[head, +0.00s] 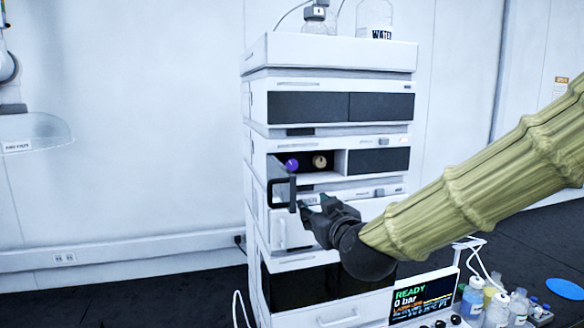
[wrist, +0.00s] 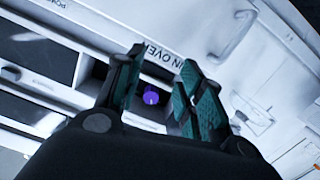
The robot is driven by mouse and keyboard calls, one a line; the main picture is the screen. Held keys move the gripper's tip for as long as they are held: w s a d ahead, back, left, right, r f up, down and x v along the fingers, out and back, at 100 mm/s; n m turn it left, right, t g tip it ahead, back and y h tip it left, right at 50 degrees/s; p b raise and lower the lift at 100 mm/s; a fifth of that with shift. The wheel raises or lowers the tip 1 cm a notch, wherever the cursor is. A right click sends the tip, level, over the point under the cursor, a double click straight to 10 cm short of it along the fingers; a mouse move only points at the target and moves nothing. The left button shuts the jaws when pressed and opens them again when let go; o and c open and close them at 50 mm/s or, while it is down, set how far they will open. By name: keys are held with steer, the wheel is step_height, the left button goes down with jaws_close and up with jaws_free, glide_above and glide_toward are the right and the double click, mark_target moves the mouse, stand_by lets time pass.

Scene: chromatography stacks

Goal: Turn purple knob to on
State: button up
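The purple knob (head: 291,165) sits in an open bay of the white instrument stack (head: 340,54), left of a tan knob (head: 319,161). In the wrist view the purple knob (wrist: 151,97) shows between my fingertips, with a pale mark on its face. My gripper (head: 308,204) is in front of the stack, a little below and right of the purple knob. In the wrist view my gripper (wrist: 158,75) is open, its teal-padded fingers apart with nothing held. I cannot read which setting the knob's mark points to.
A dark door or handle frame (head: 280,192) juts out below the purple knob, close to my gripper. A lit READY display (head: 424,294) and several bottles (head: 497,308) stand at the lower right. A WATER bottle (head: 374,17) stands on top. The left floor is clear.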

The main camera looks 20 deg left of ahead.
steer(key=n+t, duration=0.1)
glide_toward(292, 166)
steer(key=shift+y, duration=0.4)
steer(key=p+x, duration=0.5)
steer(key=x, duration=0.3)
steer(key=shift+w+d, duration=0.1)
steer(key=shift+w, duration=0.1)
steer(key=shift+p+x, duration=0.55)
steer(key=shift+x, duration=0.5)
steer(key=shift+f, duration=0.2)
steer(key=shift+c, duration=0.4)
